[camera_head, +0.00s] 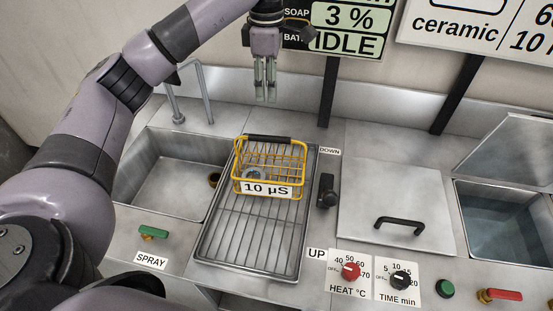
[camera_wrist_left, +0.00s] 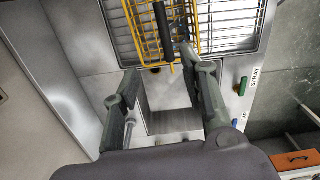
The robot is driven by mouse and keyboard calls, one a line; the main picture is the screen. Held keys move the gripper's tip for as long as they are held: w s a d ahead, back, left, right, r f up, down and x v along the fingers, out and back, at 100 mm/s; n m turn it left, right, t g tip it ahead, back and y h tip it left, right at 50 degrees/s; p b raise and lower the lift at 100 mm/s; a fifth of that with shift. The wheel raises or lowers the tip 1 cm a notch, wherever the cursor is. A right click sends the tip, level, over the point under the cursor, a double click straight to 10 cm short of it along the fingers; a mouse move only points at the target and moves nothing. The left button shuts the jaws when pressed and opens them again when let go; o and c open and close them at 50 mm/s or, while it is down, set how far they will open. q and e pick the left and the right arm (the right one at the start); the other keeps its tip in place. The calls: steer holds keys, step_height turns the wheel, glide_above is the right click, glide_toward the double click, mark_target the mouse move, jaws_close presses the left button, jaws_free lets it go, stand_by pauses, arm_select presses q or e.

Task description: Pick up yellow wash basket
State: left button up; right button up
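The yellow wash basket (camera_head: 270,155) is a wire basket with a black handle grip (camera_head: 269,139) across its top and a "10 µS" label on its front. It stands upright on the rear part of a wire draining rack. My left gripper (camera_head: 265,98) points down, above and behind the basket in the picture, apart from it. In the left wrist view its two fingers (camera_wrist_left: 166,82) are spread with nothing between them. The basket (camera_wrist_left: 145,25) and its black handle show beyond the fingertips there. My right gripper is not in view.
The draining rack (camera_head: 249,240) is bare in front of the basket. A steel sink (camera_head: 165,182) with a tap (camera_head: 205,95) lies left. Right are a black lever (camera_head: 327,192), a closed lid with handle (camera_head: 398,222) and an open water tank (camera_head: 505,225). Knobs line the front.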

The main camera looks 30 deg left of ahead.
arm_select(q)
steer(key=p, duration=0.2)
glide_above(269, 136)
steer(key=f, duration=0.6)
steer(key=shift+s+a+f, duration=0.1)
steer(key=shift+s+f, duration=0.1)
steer(key=shift+f, duration=0.1)
steer(key=f+p, duration=0.1)
steer(key=f, duration=0.2)
steer(key=shift+w+f, duration=0.1)
steer(key=shift+w, duration=0.1)
steer(key=shift+f, duration=0.65)
steer(key=shift+f+p, duration=0.25)
steer(key=shift+p, duration=0.05)
steer(key=f+p, duration=0.2)
steer(key=f, duration=0.2)
steer(key=shift+d+f, duration=0.15)
steer(key=shift+d, duration=0.05)
steer(key=shift+f, duration=0.3)
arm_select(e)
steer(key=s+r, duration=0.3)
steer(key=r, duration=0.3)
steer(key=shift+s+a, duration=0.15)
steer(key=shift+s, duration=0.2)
arm_select(q)
steer(key=shift+c, duration=0.4)
